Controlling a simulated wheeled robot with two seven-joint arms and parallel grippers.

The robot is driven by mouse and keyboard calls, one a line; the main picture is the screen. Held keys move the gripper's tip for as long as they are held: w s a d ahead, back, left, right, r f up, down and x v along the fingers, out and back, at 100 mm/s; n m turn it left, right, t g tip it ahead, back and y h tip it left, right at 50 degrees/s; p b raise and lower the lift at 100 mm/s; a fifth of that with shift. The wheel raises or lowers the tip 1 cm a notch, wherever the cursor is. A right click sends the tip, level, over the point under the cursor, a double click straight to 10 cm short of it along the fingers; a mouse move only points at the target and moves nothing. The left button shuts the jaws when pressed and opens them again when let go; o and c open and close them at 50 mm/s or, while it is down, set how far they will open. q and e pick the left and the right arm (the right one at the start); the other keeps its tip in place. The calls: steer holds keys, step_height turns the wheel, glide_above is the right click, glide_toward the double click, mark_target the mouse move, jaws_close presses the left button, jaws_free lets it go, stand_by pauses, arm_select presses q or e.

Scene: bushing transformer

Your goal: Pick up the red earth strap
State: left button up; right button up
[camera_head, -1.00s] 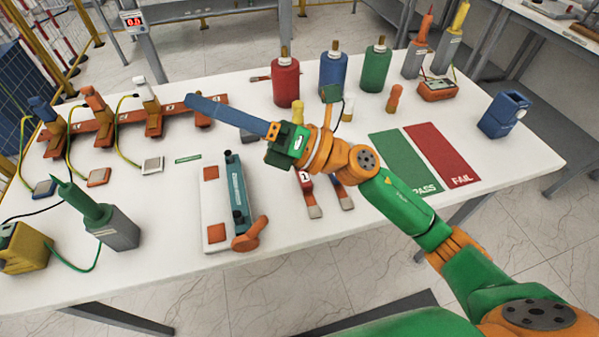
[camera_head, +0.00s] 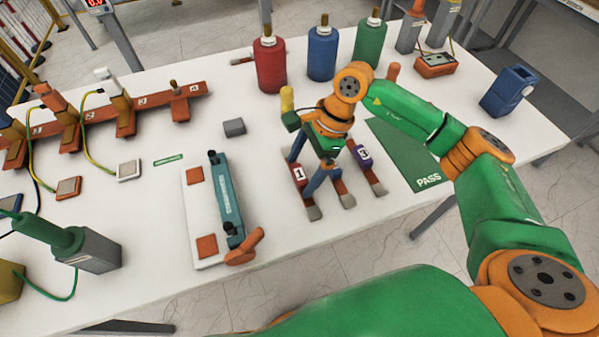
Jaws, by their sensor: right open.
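The red earth strap (camera_head: 299,178), marked 1, lies on the white table with its grey end toward the front edge. Two more straps lie to its right: a middle one (camera_head: 341,187), mostly hidden by my gripper, and a purple one (camera_head: 362,155). My right gripper (camera_head: 300,177) points down over the straps, its two blue fingers apart. The fingers appear close to the red strap, one behind it and one at its right side; I cannot tell whether they touch it. My left gripper is not in view.
A teal device on a white board (camera_head: 204,218) with an orange handle lies left of the straps. Red (camera_head: 269,65), blue (camera_head: 322,54) and green (camera_head: 369,43) bushings stand behind. The green PASS mat (camera_head: 410,160) lies to the right. Table between board and straps is clear.

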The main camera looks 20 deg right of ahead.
steer(key=c, duration=1.5)
steer(key=shift+r, duration=0.1)
